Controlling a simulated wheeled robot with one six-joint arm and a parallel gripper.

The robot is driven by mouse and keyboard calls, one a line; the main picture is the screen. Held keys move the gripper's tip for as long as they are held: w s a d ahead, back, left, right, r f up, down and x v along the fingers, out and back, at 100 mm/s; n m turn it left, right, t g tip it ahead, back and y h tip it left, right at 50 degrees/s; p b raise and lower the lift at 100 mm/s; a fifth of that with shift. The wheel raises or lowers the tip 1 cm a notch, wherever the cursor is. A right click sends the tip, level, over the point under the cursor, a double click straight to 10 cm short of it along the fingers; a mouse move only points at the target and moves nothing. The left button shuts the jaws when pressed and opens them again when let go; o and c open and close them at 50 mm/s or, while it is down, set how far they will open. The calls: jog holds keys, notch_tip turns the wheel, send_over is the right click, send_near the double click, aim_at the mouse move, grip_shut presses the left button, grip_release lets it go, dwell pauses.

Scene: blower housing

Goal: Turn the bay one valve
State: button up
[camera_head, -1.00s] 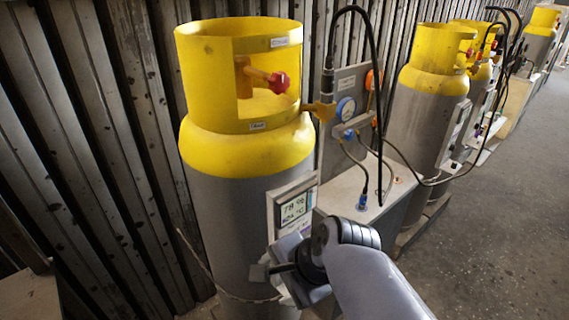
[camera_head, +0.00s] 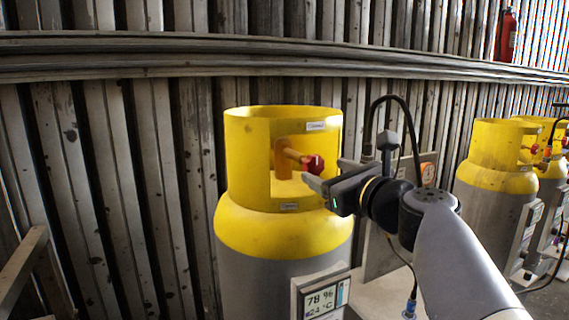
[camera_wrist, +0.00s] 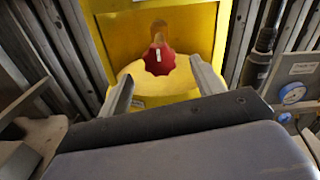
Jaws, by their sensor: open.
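The red valve knob (camera_head: 314,164) sits on a brass stem inside the window of the yellow collar on the near cylinder (camera_head: 262,232). My gripper (camera_head: 322,188) is just right of and slightly below the knob in the head view, its fingers pointing toward it. In the wrist view the red knob (camera_wrist: 159,62) lies beyond and between the two spread fingertips, with yellow showing around it. My gripper (camera_wrist: 164,85) is open and holds nothing. No contact with the knob shows.
A display box (camera_head: 322,296) is on the near cylinder's front. A gauge panel (camera_wrist: 290,92) with a hose stands to its right, partly behind my arm. More yellow-topped cylinders (camera_head: 495,160) stand farther right. A ribbed metal wall (camera_head: 120,180) is behind.

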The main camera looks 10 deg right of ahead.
aim_at(317, 167)
jog(key=x, duration=0.7)
jog(key=shift+w+f+p, duration=0.1)
jog(key=shift+w+p, duration=0.15)
jog(key=shift+p, duration=0.15)
jog(key=c, duration=1)
jog(key=shift+o, duration=0.2)
